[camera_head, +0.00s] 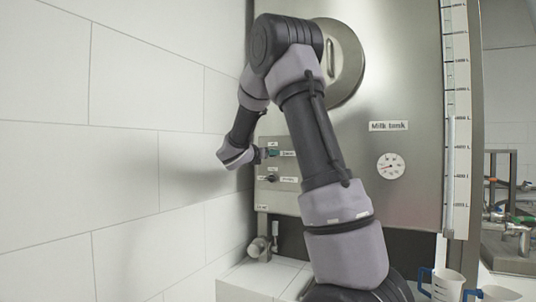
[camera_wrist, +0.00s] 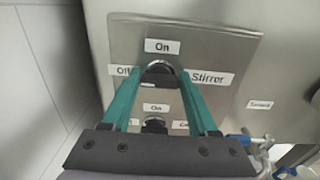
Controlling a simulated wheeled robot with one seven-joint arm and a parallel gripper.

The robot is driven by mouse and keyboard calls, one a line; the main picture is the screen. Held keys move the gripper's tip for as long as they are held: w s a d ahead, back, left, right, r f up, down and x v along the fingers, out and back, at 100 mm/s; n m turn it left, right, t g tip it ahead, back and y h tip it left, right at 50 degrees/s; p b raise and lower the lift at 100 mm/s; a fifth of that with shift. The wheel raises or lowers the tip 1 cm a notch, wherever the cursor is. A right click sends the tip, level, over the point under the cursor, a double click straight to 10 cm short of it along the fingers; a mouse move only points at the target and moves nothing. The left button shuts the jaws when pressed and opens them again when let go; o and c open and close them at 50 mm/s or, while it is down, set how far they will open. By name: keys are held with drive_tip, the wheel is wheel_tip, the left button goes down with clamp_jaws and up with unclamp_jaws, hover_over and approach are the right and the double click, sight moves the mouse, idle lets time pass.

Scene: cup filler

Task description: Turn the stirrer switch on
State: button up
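The stirrer switch (camera_wrist: 160,69) is a round metal knob with a dark handle on a steel panel (camera_wrist: 222,50). It has an "On" label above it, an "Off" label to its left and a "Stirrer" label to its right. My gripper (camera_wrist: 160,77) has its teal fingers apart, one on each side of the knob. I cannot tell whether they touch it. In the head view my gripper (camera_head: 272,152) is at the upper switch on the panel (camera_head: 280,202), and the switch itself is mostly hidden there.
A second switch (camera_wrist: 155,125) with its own "On" label sits below. The tiled wall (camera_head: 120,180) is close on the left. The milk tank (camera_head: 400,80) has a gauge (camera_head: 390,166). A pipe valve (camera_head: 260,246) is below the panel; a cup (camera_head: 447,284) stands lower right.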

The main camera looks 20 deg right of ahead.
drive_tip(key=shift+m, duration=0.3)
drive_tip(key=shift+s+d+f+m, duration=0.1)
drive_tip(key=shift+f+m, duration=0.05)
drive_tip(key=shift+m, duration=4.15)
drive_tip(key=shift+s+f+m, duration=0.1)
drive_tip(key=shift+f+m, duration=0.05)
drive_tip(key=shift+m, duration=4.15)
drive_tip(key=o, duration=1.4)
